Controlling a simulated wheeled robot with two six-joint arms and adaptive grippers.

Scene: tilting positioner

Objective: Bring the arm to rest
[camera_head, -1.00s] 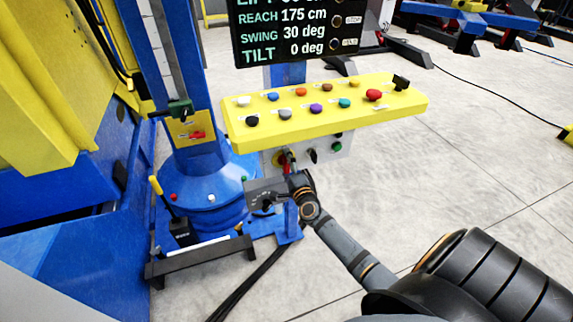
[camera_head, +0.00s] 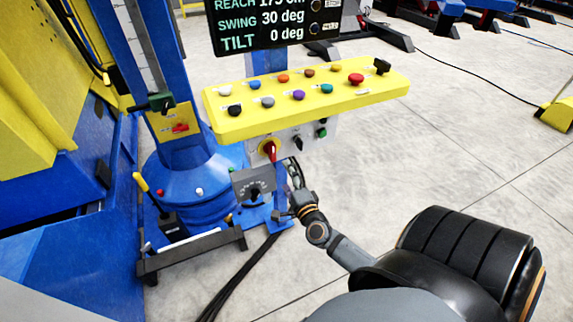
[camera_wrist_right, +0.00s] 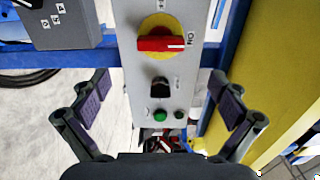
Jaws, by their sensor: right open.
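My right arm comes in from the lower right in the head view, and its gripper (camera_head: 292,172) hangs just below the front of the yellow button console. In the right wrist view the gripper (camera_wrist_right: 165,105) has its two fingers wide apart with nothing between them. Ahead of the fingers is a grey switch panel with a red rotary switch (camera_wrist_right: 162,43) on a yellow disc, its handle lying crosswise toward the ON mark. The red switch (camera_head: 269,150) also shows in the head view, left of the gripper. My left gripper is not in view.
A yellow console (camera_head: 305,100) with several coloured buttons stands above the gripper. A grey dial box (camera_head: 253,186) is close on its left. A black knob (camera_wrist_right: 160,88) and a green button (camera_wrist_right: 160,116) sit on the panel. Open floor lies to the right.

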